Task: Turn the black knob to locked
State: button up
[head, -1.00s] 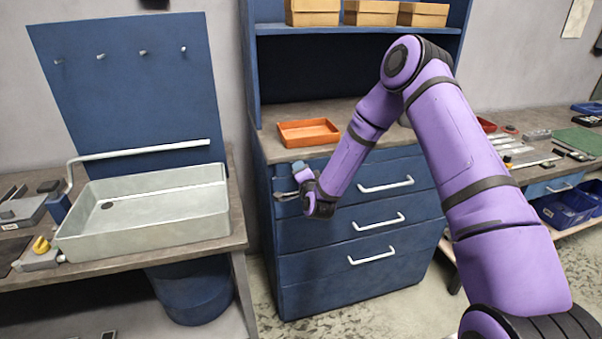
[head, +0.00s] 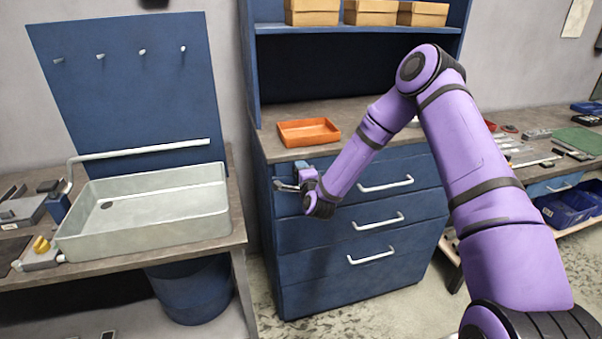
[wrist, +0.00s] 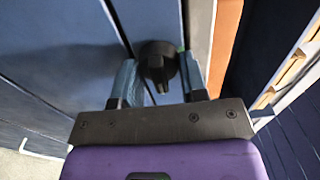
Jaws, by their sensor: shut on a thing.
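The black knob (wrist: 157,62) is round with a raised grip bar and sits on a blue cabinet face, near the edge of a panel. My gripper (wrist: 157,74) has one blue-grey finger on each side of it and is shut on the knob. Part of the knob's lower side is hidden by the gripper. In the head view my gripper (head: 292,178) is at the upper left of the blue drawer cabinet (head: 300,255), and the knob is hidden there. I cannot read any locked mark in these frames.
An orange tray (head: 309,143) lies on the cabinet's worktop above my gripper. White drawer handles (head: 386,185) stick out to the right of it. A grey sink tray (head: 150,225) stands on the left bench, with a gap between bench and cabinet.

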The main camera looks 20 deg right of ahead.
jog(key=o, duration=0.9)
jog(key=s, duration=1.1)
jog(key=shift+w, duration=0.1)
